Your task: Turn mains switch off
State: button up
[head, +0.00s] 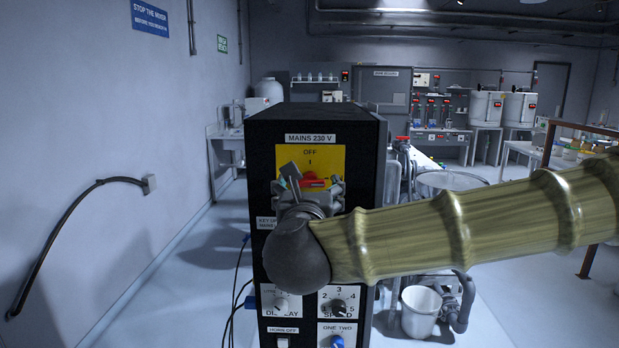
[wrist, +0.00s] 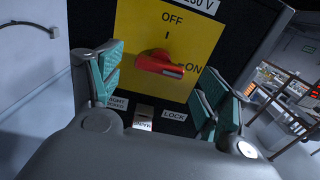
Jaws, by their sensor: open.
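The mains switch is a red rotary handle (wrist: 160,66) on a yellow plate (wrist: 205,35) marked OFF at the top and ON at the right. In the wrist view the handle lies roughly sideways, its right end toward ON. In the head view the red handle (head: 314,182) shows only partly, with my gripper in front of it. My gripper (wrist: 165,92) is open. Its green-padded fingers stand left and right of the handle, apart from it and slightly below it in the wrist view. It holds nothing.
The black cabinet (head: 360,135) carries a DISPLAY knob (head: 281,303), a SPEED knob (head: 338,306) and lower switches. Cables hang at its left. A white bucket (head: 420,312) and pipework stand to the right. The floor on the left is mostly clear.

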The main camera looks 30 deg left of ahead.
aim_at(310, 185)
jog(key=shift+p+x, duration=0.5)
jog(key=shift+x, duration=1.55)
jog(key=c, duration=1)
